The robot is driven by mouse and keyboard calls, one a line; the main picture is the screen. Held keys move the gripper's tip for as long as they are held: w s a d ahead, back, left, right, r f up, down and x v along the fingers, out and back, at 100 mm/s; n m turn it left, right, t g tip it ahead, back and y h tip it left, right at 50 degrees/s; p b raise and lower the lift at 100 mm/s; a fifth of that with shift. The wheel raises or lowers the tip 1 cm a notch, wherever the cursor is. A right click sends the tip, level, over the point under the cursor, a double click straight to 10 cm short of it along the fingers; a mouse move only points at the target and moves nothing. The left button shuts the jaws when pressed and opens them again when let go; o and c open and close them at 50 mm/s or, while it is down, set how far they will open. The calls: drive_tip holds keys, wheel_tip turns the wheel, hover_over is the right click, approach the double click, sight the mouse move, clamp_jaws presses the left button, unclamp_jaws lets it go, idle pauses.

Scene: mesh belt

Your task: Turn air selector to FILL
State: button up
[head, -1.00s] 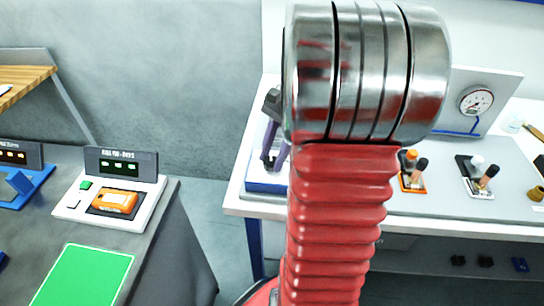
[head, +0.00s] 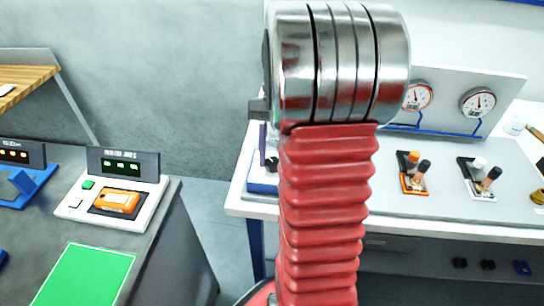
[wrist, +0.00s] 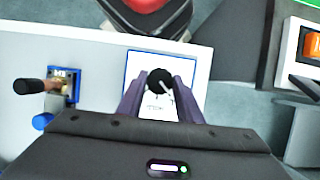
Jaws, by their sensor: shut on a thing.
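The air selector shows in the wrist view as a black round knob (wrist: 160,80) with a pale pointer line, on a white plate (wrist: 133,64) with a blue edge. My gripper (wrist: 158,88) has its two purple fingers on either side of the knob and is shut on it. The lettering on the plate is too small and partly covered to read. In the head view the knob (head: 271,164) is a small dark shape beside a purple finger (head: 262,138). My arm hides most of my gripper there.
An orange-based valve (head: 413,180) and a white-based valve (head: 480,180) with dark handles stand right on the white bench (head: 330,212). Two gauges (head: 418,96) (head: 478,102) are behind them. A grey table (head: 165,240) with a scale-like unit (head: 70,208) stands left, across a gap.

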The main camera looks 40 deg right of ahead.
drive_tip(key=shift+s+f, duration=0.1)
drive_tip(key=shift+s, duration=0.05)
drive_tip(key=o, duration=1)
drive_tip(key=shift+o, duration=0.2)
drive_tip(key=v, duration=1.4)
drive_tip(key=shift+f, duration=0.1)
